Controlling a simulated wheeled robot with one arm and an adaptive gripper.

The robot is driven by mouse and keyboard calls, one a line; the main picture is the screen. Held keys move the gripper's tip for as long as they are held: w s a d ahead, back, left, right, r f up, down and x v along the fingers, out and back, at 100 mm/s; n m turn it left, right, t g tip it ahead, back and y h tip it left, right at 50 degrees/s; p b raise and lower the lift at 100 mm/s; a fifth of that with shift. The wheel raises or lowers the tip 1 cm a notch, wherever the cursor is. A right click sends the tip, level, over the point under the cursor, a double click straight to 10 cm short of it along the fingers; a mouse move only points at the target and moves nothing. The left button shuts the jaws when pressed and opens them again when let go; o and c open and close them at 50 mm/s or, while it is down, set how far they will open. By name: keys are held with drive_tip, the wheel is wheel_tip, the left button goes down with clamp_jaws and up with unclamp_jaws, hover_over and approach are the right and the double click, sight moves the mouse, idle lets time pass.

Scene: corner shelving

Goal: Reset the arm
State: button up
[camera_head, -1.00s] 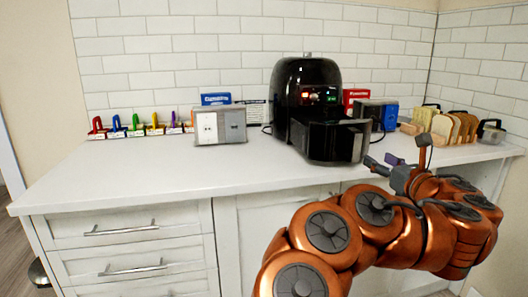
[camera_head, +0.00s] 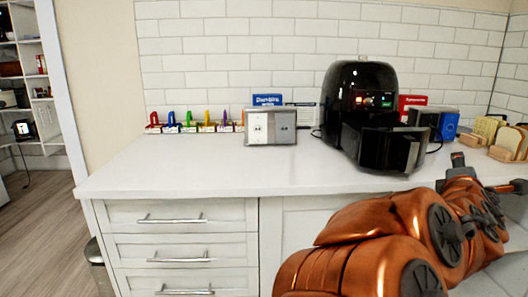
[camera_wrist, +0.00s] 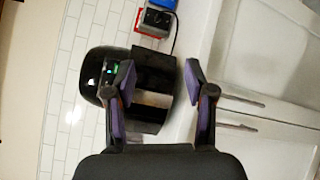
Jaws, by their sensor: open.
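My copper-coloured arm (camera_head: 400,225) is bent at the lower right of the head view, in front of the counter's edge. Its outer end points to the right side, where the fingers are hard to make out. In the wrist view my gripper (camera_wrist: 160,80) is open, with two purple-padded fingers apart and nothing between them. Beyond the fingers, the black air fryer (camera_wrist: 98,72) shows sideways with its drawer (camera_wrist: 152,95) pulled out. In the head view the air fryer (camera_head: 362,82) stands on the counter with the drawer (camera_head: 388,148) sticking out toward the front.
The white counter (camera_head: 215,178) is clear at the front left. A grey-and-white box (camera_head: 271,128), a row of coloured clips (camera_head: 195,125) and bread slices in a rack (camera_head: 508,142) stand along the back. Cabinet drawers (camera_head: 180,235) are below. Open floor (camera_head: 40,225) lies at the left.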

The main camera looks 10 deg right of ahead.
drive_tip(key=s+a+f+m+g+y, duration=0.25)
drive_tip(key=a+f+m, duration=0.35)
drive_tip(key=f, duration=0.4)
drive_tip(key=s+a+f+m+g+y, duration=0.2)
drive_tip(key=a+f+m+g+y, duration=0.2)
drive_tip(key=a+f, duration=0.45)
drive_tip(key=s+a+f+m+g+y, duration=0.1)
drive_tip(key=s+a+f+g+y, duration=0.3)
drive_tip(key=s+a, duration=0.65)
drive_tip(key=s+a+f+m+g+y, duration=0.2)
drive_tip(key=s+a+f+g, duration=0.25)
drive_tip(key=s+a, duration=0.6)
wheel_tip(320, 180, up, 25)
drive_tip(key=w+a+t+p, duration=0.1)
drive_tip(key=w+a+p, duration=0.1)
drive_tip(key=p, duration=2.2)
